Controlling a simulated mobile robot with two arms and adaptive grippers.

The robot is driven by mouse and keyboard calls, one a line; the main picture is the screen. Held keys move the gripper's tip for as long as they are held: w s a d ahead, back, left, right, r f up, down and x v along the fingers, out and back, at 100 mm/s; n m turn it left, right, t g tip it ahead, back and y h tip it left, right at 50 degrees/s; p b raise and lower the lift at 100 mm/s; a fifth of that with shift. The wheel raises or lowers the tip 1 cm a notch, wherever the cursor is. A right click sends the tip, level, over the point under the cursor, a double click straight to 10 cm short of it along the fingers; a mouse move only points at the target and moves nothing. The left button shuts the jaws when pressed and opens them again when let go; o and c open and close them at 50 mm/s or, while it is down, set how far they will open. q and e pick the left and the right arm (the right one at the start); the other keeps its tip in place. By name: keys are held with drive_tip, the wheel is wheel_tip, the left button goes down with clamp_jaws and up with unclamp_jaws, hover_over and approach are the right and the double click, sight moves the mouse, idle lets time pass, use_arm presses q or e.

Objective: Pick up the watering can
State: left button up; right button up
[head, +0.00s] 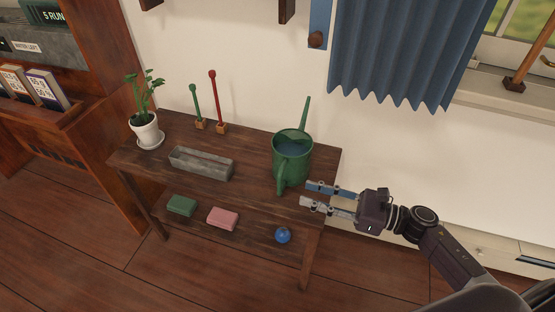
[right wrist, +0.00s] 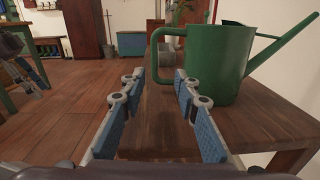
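The green watering can (head: 292,160) stands upright at the right end of the dark wooden table, with water-like blue inside. Its spout points to the back and its handle to the front. My right gripper (head: 305,194) is open and empty, just to the right of the handle, fingers pointing left. In the right wrist view the can (right wrist: 222,60) is ahead, its handle beyond the gap between the open fingers (right wrist: 157,82). The fingers look apart from the handle. What looks like part of my left gripper (right wrist: 32,75) shows at that view's left edge; its state is unclear.
The wooden table (head: 245,180) also bears a grey trough (head: 201,164) and a potted plant (head: 145,129). Green and red upright tools (head: 213,105) stand at the back. A green block (head: 181,206), pink block (head: 222,218) and blue ball (head: 283,236) lie on the lower shelf.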

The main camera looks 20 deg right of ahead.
sight(279, 194)
drive_tip(key=a, duration=0.1)
drive_tip(key=w+a+n, duration=0.1)
drive_tip(key=a, duration=0.1)
drive_tip(key=shift+w+r+g, duration=0.15)
drive_tip(key=shift+r+g, duration=0.05)
drive_tip(key=shift+g, duration=0.1)
drive_tip(key=x, duration=0.5)
drive_tip(key=shift+w+a+r, duration=0.1)
drive_tip(key=shift+w+a, duration=0.05)
drive_tip(key=shift+a, duration=0.2)
clamp_jaws()
drive_tip(key=shift+r, duration=0.2)
